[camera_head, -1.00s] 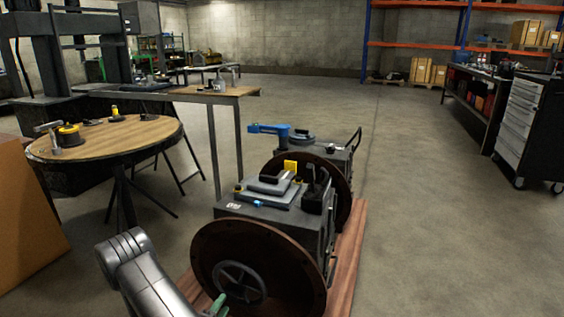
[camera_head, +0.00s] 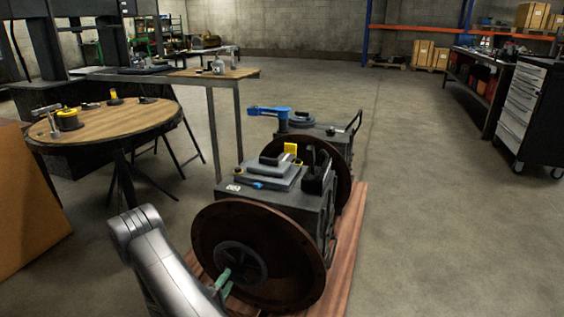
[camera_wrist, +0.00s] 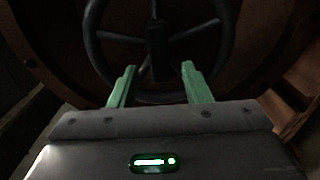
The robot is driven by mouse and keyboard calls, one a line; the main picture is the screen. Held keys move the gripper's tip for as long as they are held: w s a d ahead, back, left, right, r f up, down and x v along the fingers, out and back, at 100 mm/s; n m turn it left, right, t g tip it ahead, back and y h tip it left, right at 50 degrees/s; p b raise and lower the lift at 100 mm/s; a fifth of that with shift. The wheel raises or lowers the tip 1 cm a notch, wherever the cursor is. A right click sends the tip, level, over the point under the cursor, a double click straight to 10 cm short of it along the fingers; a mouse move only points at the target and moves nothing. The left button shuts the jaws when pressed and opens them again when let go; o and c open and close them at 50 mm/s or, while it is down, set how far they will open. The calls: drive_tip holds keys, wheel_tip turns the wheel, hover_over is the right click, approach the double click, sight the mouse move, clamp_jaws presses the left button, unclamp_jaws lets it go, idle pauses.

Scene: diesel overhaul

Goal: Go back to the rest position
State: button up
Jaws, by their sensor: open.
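In the head view my green fingers (camera_head: 221,279) show at the lower middle, in front of the handwheel (camera_head: 241,262) on the brown flange (camera_head: 290,262). The flange is on the near end of a dark machine (camera_head: 310,207). My grey arm enters from the bottom left of centre.
The machine stands on a reddish wooden base (camera_head: 344,262). A round table (camera_head: 130,122) with small tools is at the left, beside a brown panel (camera_head: 25,215). A higher bench (camera_head: 240,73) stands behind. A drawer cabinet (camera_head: 522,115) is at the right. The floor at right is clear.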

sight(232, 274)
drive_tip(key=x, duration=0.3)
drive_tip(key=shift+w+d+b, duration=0.2)
drive_tip(key=shift+w+b, duration=0.1)
drive_tip(key=shift+w, duration=0.05)
drive_tip(key=shift+w+d, duration=0.1)
drive_tip(key=shift+w, duration=0.25)
drive_tip(key=m, duration=0.6)
drive_tip(key=shift+s+r, duration=0.1)
drive_tip(key=shift+r, duration=0.1)
drive_tip(key=shift+r, duration=0.15)
